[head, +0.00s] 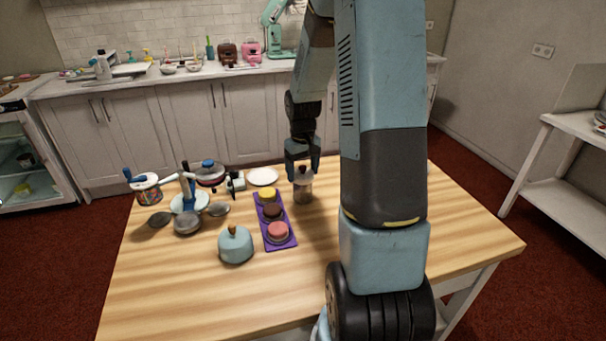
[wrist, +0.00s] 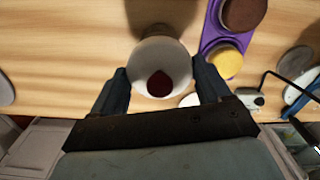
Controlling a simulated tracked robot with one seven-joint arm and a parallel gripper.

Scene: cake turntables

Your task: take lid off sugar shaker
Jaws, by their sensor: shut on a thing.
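The sugar shaker (head: 303,190) stands upright on the wooden table, right of the purple tray, with a clear body. Its pale lid with a dark red knob (wrist: 160,84) on top shows from above in the wrist view. My gripper (head: 302,172) is above the shaker, pointing down. In the wrist view, my gripper's (wrist: 160,88) two fingers are on either side of the lid and shut on it. The lid still sits at the top of the shaker as far as I can tell; the seam between them is hidden by the fingers.
A purple tray (head: 285,244) with several small cakes lies left of the shaker. A white plate (head: 262,176) is behind it. A cluster of pans and stands (head: 188,222) is farther left. The front of the table is clear.

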